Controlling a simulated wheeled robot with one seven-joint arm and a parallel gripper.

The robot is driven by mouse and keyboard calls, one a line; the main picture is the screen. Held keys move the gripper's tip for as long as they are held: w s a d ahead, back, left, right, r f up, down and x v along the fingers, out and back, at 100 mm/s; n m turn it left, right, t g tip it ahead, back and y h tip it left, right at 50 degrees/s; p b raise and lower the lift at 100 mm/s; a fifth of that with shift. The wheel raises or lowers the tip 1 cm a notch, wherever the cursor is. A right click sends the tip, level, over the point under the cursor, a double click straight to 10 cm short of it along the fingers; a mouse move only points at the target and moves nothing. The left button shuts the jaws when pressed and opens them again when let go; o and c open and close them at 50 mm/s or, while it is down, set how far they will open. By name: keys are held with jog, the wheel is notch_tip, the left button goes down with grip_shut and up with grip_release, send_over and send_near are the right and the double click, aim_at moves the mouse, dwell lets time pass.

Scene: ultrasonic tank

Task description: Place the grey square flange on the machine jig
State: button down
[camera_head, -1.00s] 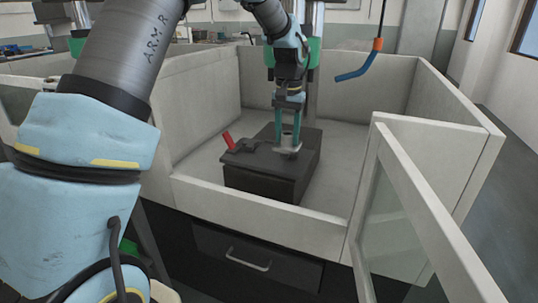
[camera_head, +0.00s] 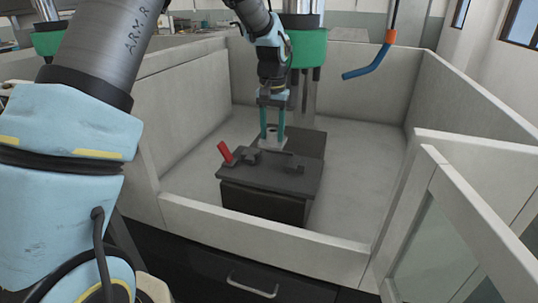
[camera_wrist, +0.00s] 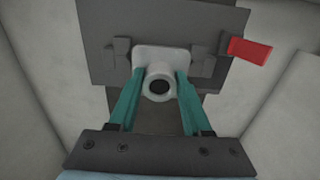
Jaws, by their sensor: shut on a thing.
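The grey square flange (camera_wrist: 174,58) has a pale square plate and a round collar with a dark bore. My gripper (camera_wrist: 160,74) is shut on it, with one teal finger on each side of the collar. The flange also shows in the head view (camera_head: 271,145), below my gripper (camera_head: 272,138). The machine jig (camera_head: 272,177) is a dark block with small clamps and a red handle (camera_head: 225,152). In the wrist view the flange overlaps the near edge of the jig plate (camera_wrist: 110,18), between two clamps. I cannot tell whether it touches the jig.
Pale enclosure walls (camera_head: 265,228) surround the jig, with an open glazed door (camera_head: 455,220) at right. A green and grey machine column (camera_head: 305,50) stands behind my gripper. A blue hose (camera_head: 368,65) hangs at the upper right. The enclosure floor right of the jig is clear.

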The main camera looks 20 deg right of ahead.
aim_at(272, 132)
jog(key=shift+f+p, duration=0.95)
jog(key=shift+f, duration=2.9)
jog(key=shift+f, duration=0.1)
jog(key=shift+c, duration=1.7)
grip_release()
notch_tip(272, 132, up, 12)
jog(key=b, duration=0.2)
jog(key=shift+b, duration=0.35)
